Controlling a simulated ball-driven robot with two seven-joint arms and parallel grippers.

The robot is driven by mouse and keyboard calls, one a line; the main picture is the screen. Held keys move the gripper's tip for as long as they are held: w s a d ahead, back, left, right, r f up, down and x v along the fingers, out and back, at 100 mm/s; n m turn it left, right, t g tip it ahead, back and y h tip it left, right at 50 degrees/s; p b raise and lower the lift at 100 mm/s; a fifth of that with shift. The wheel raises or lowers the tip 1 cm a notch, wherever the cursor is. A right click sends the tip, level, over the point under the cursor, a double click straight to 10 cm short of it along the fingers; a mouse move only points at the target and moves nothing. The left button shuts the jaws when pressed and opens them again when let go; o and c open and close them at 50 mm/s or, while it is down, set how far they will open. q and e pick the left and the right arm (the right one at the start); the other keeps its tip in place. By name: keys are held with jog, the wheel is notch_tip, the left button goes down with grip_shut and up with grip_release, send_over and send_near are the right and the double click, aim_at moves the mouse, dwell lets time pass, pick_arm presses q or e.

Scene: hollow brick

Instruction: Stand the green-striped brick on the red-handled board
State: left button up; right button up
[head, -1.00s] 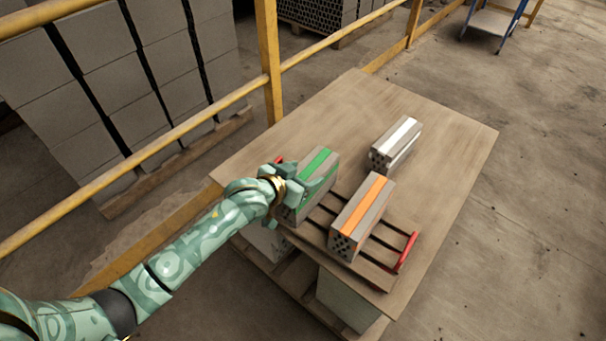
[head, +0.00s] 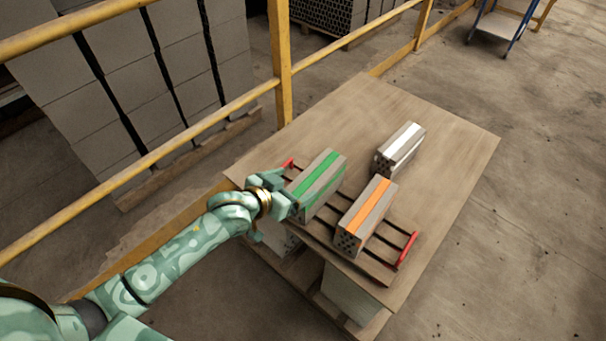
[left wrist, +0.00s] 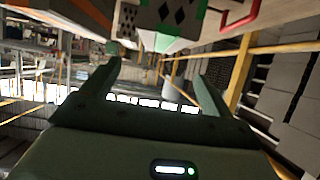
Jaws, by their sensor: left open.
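The green-striped brick (head: 320,185) stands on the left part of the red-handled board (head: 394,243). One red handle (head: 407,250) shows at the board's right end, the other (head: 289,164) behind the brick's left side. My left gripper (head: 280,193) is open at the near left end of the brick. In the left wrist view the fingers (left wrist: 160,75) are apart with nothing between them. The holed end of the green-striped brick (left wrist: 172,16) shows beyond the fingertips, beside a red handle (left wrist: 242,16). My right gripper is not seen.
An orange-striped brick (head: 366,215) stands on the board, right of the green-striped one. A white-striped brick (head: 400,148) stands on the wooden table (head: 440,150) behind. A yellow railing (head: 282,70) runs along the left. The table's right and back parts are clear.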

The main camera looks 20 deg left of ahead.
pick_arm(q)
jog(key=p+v, duration=0.1)
jog(key=v, duration=0.2)
jog(key=shift+s, duration=0.15)
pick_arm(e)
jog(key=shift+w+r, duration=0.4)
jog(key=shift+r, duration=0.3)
pick_arm(q)
jog(key=shift+a+f, duration=0.1)
jog(key=s+a+f+n+g+y, duration=0.1)
jog(key=s+a+f+g+y, duration=0.15)
jog(key=s+f, duration=0.9)
jog(key=s+a+f+g+y, duration=0.1)
jog(key=s+a+f+g, duration=0.25)
jog(key=s+f, duration=0.8)
jog(key=s+f+g, duration=0.2)
jog(key=s+f, duration=0.2)
jog(key=s, duration=0.7)
jog(key=s+d+f+g, duration=0.1)
jog(key=s+f, duration=0.4)
jog(key=s, duration=0.6)
jog(key=s+d+f+m+g, duration=0.1)
jog(key=s+f+g, duration=0.3)
jog(key=s, duration=0.7)
jog(key=shift+f+y, duration=0.3)
jog(key=shift+y, duration=0.05)
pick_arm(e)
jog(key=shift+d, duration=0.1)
